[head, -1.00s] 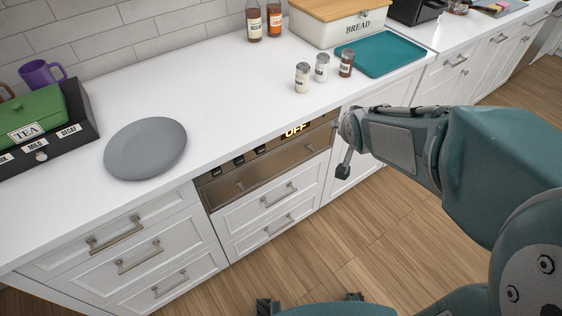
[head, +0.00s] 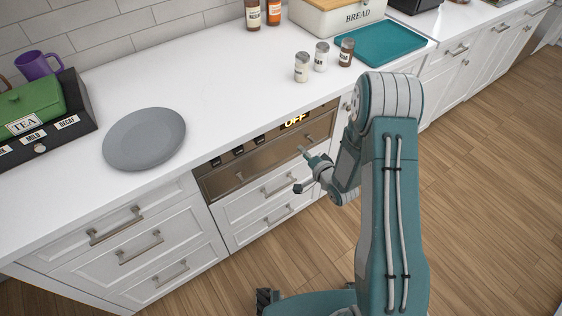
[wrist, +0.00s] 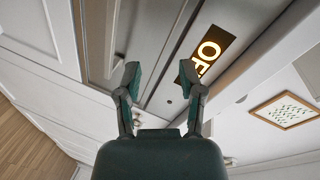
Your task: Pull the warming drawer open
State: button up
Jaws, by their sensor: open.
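The warming drawer (head: 262,160) is a brown metallic front under the counter, below a strip with dark buttons and a lit OFF display (head: 294,120). It looks shut, flush with the cabinet. Its handle mounts show at the left (head: 240,178) and near my gripper. My gripper (head: 301,169) is open and empty in front of the drawer's right part, its fingers pointing at the front. In the wrist view my gripper (wrist: 159,75) has its fingers spread, with the OFF display (wrist: 208,52) just beyond the right finger. I cannot tell whether a finger touches the handle.
White drawers (head: 277,184) with bar handles lie below and to the left. The white counter (head: 225,75) above holds a grey plate (head: 145,138), a tea box (head: 35,120), several shakers (head: 321,56) and a teal tray (head: 382,45). The wooden floor in front is clear.

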aim_at(281, 161)
jog(key=s+a+f+m+t+y, duration=0.2)
jog(key=s+f+m+y, duration=0.15)
jog(key=s+f, duration=0.35)
jog(key=shift+h, duration=0.25)
jog(key=x, duration=0.7)
jog(key=f+x, duration=0.1)
jog(key=x, duration=0.3)
jog(key=shift+w+d, duration=0.2)
jog(key=shift+w, duration=0.2)
grip_shut()
